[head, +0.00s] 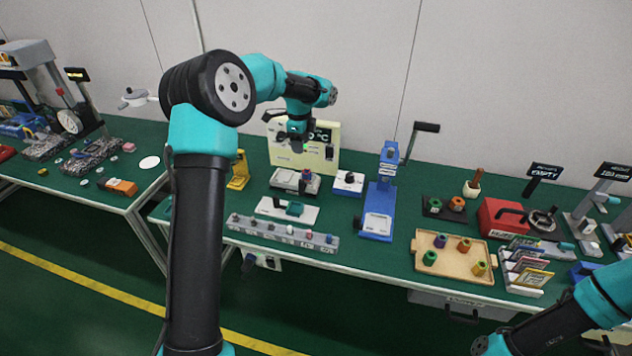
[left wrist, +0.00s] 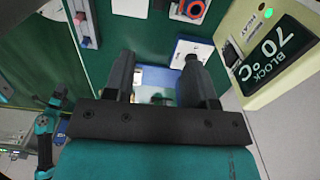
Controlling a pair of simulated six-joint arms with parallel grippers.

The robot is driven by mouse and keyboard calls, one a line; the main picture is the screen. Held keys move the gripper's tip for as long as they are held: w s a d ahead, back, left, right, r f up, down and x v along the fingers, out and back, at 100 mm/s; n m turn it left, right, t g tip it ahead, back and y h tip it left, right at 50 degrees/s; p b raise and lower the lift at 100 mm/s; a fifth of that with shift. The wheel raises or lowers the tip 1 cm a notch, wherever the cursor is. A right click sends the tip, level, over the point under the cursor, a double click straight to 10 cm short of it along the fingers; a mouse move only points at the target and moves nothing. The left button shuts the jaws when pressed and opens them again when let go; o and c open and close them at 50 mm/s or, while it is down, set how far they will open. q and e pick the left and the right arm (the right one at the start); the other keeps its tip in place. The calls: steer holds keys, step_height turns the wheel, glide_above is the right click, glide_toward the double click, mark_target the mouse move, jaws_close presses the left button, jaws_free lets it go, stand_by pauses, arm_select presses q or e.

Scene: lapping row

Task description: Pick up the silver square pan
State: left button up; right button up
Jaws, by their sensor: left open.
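A pale silver square pan (head: 378,223) sits flat on the base of the blue stand (head: 387,180) with a black crank, near the middle of the table. It seems to show partly between my fingers in the left wrist view (left wrist: 157,76), too small to make out fully. My left gripper (head: 291,138) is open and empty. It hangs in the air in front of the cream temperature display, up and left of the pan and apart from it. In the left wrist view, its two dark fingers (left wrist: 156,72) stand wide apart. My right arm enters at bottom right; its gripper does not show.
The cream display block (head: 325,150) stands behind my left gripper. A small white-and-blue box (head: 348,183) is left of the stand. A grey rack (head: 283,235) lies in front. A wooden tray (head: 455,270) with several coloured spools is on the right.

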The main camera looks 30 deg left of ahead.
mark_target(301, 180)
arm_select(q)
steer(key=shift+a, duration=0.15)
step_height(301, 180, down, 12)
steer(key=shift+f, duration=0.1)
stand_by(0.6)
steer(key=shift+s+f, duration=0.15)
steer(key=shift+f, duration=2.45)
jaws_close()
